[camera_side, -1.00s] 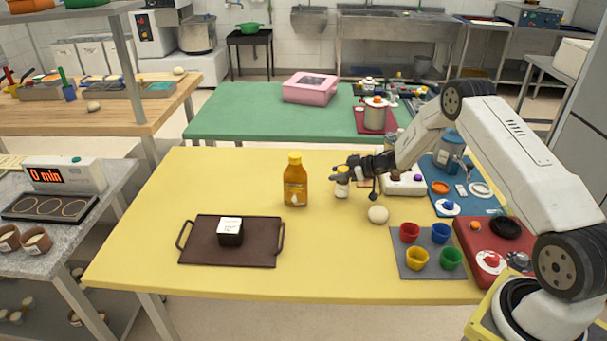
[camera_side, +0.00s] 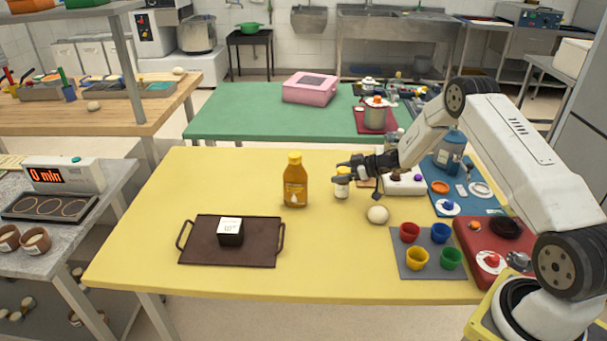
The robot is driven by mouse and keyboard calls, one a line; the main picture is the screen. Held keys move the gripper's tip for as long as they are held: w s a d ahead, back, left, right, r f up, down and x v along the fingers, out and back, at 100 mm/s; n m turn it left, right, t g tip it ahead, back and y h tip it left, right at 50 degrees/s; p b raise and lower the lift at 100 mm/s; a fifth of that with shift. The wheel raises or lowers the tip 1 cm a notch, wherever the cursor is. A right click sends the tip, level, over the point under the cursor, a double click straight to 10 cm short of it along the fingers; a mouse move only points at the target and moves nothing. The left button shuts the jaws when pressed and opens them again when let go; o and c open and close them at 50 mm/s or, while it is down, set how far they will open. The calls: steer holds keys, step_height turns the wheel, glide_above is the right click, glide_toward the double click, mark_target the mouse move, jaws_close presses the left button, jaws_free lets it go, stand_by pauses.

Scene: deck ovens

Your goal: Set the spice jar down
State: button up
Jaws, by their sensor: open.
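The small spice jar (camera_side: 342,189), pale with a label, stands upright on the yellow table (camera_side: 200,180), right of the yellow-orange bottle (camera_side: 295,182). My gripper (camera_side: 338,172) is open at the jar's upper part, reaching in from the right. Its dark fingers cover part of the jar's top. I cannot tell whether a finger still touches the jar.
A pale ball (camera_side: 378,214) lies just in front and to the right. A grey mat (camera_side: 402,266) holds coloured cups. A brown tray (camera_side: 195,252) carries a dark box with a white top (camera_side: 230,232). The table's front middle is clear.

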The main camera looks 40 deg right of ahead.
steer(key=v, duration=1.1)
steer(key=shift+a, duration=0.1)
steer(key=a+r+m+g+h, duration=0.1)
steer(key=a+r+m+h, duration=0.3)
steer(key=a+r+h, duration=0.4)
steer(key=s+a+m+g+y, duration=0.1)
steer(key=s+a+g, duration=0.6)
steer(key=s+a, duration=0.9)
steer(key=s+m, duration=0.1)
steer(key=s, duration=0.3)
steer(key=shift+s+a+g, duration=0.2)
steer(key=shift+g, duration=0.2)
